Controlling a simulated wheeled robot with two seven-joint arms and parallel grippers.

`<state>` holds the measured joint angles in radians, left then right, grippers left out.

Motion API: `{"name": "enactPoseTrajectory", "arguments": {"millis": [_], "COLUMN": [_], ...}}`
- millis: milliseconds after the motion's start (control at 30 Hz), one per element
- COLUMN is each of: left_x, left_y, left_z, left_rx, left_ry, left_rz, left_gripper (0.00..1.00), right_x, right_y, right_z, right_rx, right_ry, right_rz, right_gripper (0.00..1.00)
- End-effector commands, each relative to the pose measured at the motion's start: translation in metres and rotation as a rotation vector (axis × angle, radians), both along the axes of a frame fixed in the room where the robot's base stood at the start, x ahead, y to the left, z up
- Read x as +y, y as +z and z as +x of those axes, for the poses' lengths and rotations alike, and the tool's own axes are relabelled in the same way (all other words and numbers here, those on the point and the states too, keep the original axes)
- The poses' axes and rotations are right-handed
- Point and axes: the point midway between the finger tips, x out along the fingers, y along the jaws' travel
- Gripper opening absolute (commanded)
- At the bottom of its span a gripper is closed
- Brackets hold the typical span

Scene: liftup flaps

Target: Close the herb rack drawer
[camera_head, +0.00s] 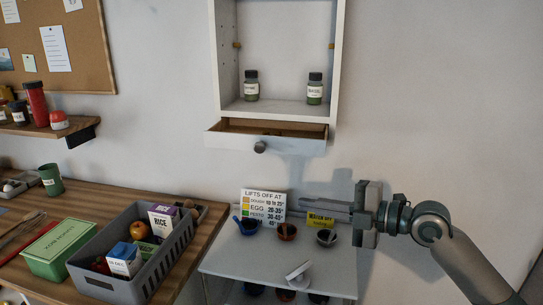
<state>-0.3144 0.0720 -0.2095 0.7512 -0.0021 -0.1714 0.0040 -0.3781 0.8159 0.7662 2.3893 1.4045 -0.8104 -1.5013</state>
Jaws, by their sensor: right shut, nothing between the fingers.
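The white herb rack (339,60) hangs on the wall at the top middle of the head view. Its drawer (228,141) at the bottom is pulled out, and its brown inside shows along the top. A round grey knob (260,147) sits on the drawer front. Two herb jars stand on the shelf above it, one on the left (251,87) and one on the right (314,90). My right gripper (308,208) is shut and empty. It points left, below and to the right of the drawer, apart from it. My left gripper is not in view.
Below the rack, a pale cabinet top (225,264) holds small bowls (287,231) and a sign (262,208). A grey basket (150,275) and a green box (60,250) stand on the wooden counter at left. The wall right of the rack is clear.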

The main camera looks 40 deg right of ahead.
Motion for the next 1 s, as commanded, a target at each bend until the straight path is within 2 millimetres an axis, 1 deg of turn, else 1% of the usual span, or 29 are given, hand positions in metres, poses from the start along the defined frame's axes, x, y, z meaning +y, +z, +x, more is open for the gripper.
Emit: {"name": "enactPoseTrajectory", "arguments": {"millis": [33, 100, 200, 233, 300, 367, 800, 933, 1000], "left_x": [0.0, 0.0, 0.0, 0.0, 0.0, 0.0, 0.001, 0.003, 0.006], "left_y": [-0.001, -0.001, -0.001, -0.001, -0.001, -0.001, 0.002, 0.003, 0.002], "left_z": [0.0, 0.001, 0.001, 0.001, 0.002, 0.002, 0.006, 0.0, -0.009], "left_rx": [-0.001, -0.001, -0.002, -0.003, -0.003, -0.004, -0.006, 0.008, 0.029], "left_ry": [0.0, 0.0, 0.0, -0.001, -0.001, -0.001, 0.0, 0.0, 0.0], "left_rz": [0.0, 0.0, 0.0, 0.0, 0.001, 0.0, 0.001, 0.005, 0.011], "left_gripper": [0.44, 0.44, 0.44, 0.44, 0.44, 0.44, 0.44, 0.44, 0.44], "right_x": [0.005, 0.012, 0.018, 0.02, 0.021, 0.022, 0.022, 0.025, 0.027], "right_y": [0.03, 0.061, 0.088, 0.092, 0.098, 0.1, 0.099, 0.101, 0.101], "right_z": [-0.004, -0.011, -0.018, -0.019, -0.021, -0.022, -0.019, -0.014, -0.011], "right_rx": [-0.072, -0.153, -0.225, -0.238, -0.255, -0.259, -0.256, -0.256, -0.257], "right_ry": [0.035, 0.076, 0.109, 0.116, 0.124, 0.126, 0.124, 0.123, 0.123], "right_rz": [-0.049, -0.099, -0.142, -0.151, -0.161, -0.163, -0.162, -0.16, -0.161], "right_gripper": [0.0, 0.0, 0.0, 0.0, 0.0, 0.0, 0.0, 0.0, 0.0]}}
